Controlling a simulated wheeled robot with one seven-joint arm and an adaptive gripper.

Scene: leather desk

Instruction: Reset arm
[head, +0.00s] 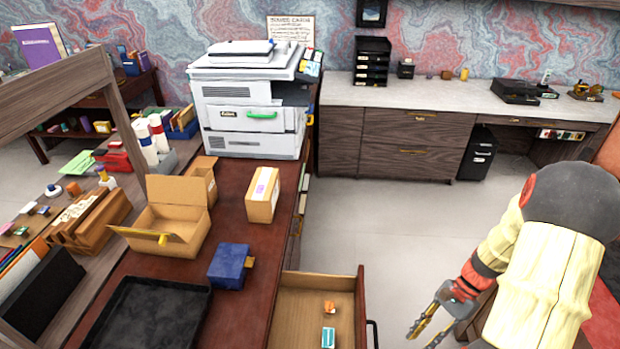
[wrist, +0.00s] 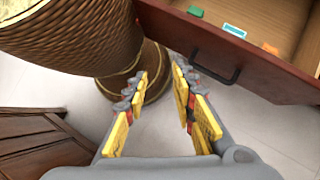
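My gripper (head: 432,325) is at the lower right of the head view, over the floor to the right of the open drawer. In the wrist view my gripper (wrist: 160,90) shows its two yellow-padded fingers spread apart with nothing between them. My arm (head: 540,270) bends down from the right side of the head view. The open drawer (head: 318,280) holds a small orange item (head: 329,307) and a small teal and white item (head: 328,337). The drawer front (wrist: 215,50) and its dark handle (wrist: 218,68) lie just beyond my fingers in the wrist view.
A desk (head: 240,308) holds an open cardboard box (head: 165,205), a closed box (head: 263,194), a blue box (head: 229,266), a black tray (head: 145,318) and a printer (head: 252,100). A woven round object (wrist: 75,40) is near my fingers. Floor (head: 380,225) behind the drawer is clear.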

